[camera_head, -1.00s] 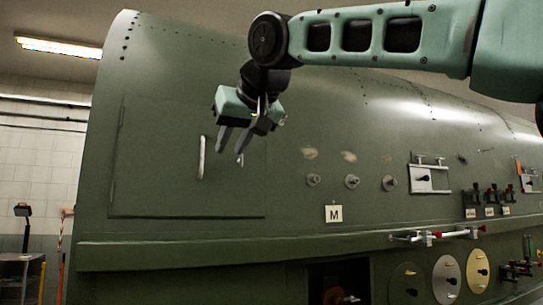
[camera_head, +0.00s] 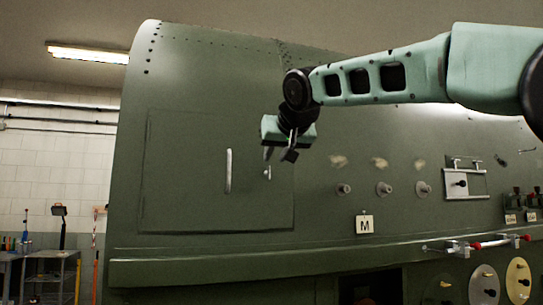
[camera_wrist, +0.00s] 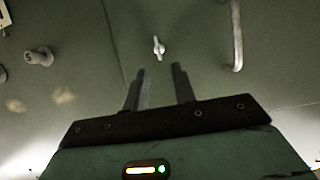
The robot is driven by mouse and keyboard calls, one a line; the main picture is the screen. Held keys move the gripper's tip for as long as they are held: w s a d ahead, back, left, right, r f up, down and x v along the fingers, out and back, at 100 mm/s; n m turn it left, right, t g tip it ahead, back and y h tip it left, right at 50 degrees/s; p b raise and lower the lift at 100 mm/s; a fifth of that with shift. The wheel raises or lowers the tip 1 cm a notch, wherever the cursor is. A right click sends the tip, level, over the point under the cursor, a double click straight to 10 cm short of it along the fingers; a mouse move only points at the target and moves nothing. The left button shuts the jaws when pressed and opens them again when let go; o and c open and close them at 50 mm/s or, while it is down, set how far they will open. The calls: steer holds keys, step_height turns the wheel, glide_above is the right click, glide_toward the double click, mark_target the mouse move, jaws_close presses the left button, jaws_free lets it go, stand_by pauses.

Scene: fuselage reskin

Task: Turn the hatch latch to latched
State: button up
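The hatch (camera_head: 185,190) is a large green rectangular panel, closed flush in the fuselage side. The hatch latch (camera_head: 267,173) is a small silver knob near the hatch's right edge, right of the long silver handle (camera_head: 229,171). In the wrist view the latch (camera_wrist: 159,47) is a small upright bar on a round base, just beyond my fingertips and between their lines. My gripper (camera_head: 280,155) is in front of the hatch, slightly above the latch in the head view. Its fingers (camera_wrist: 161,70) are apart and empty, with a gap to the latch.
Several round studs (camera_head: 383,188) stick out right of the hatch, above a white M label (camera_head: 364,224). The handle (camera_wrist: 237,35) stands out right of the latch in the wrist view. A red-and-silver bar (camera_head: 490,243) runs along the lower ledge. A grey cart (camera_head: 50,270) stands far left.

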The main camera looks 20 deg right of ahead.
mark_target(270, 166)
steer(key=shift+p+x, duration=0.75)
steer(key=shift+x, duration=1.65)
jaws_close()
